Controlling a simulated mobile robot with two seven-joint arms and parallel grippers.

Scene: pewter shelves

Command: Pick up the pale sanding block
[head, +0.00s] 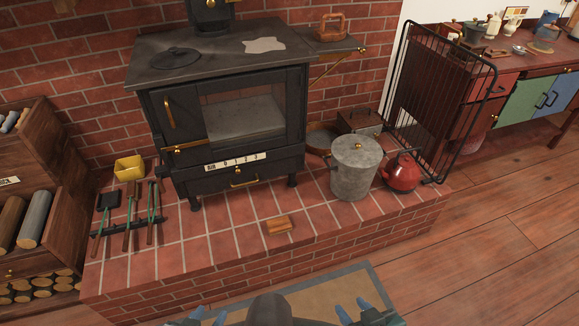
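A small light-brown wooden block (278,225), the only thing here that looks like the sanding block, lies flat on the brick hearth (215,249) near its front edge. Its colour is more orange-tan than pale. My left gripper (208,316) is at the bottom edge, below and left of the block, with its blue fingertips apart. My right gripper (353,310) is at the bottom edge, below and right of the block, also with its fingertips apart. Both are well away from the block and look empty; their lower parts are cut off by the frame.
A black stove (235,108) stands behind the block. A grey lidded pot (353,168) and red kettle (401,173) stand to its right. Fire tools (128,222) and a yellow container (128,168) are left. The hearth around the block is clear. A mat (318,296) lies in front.

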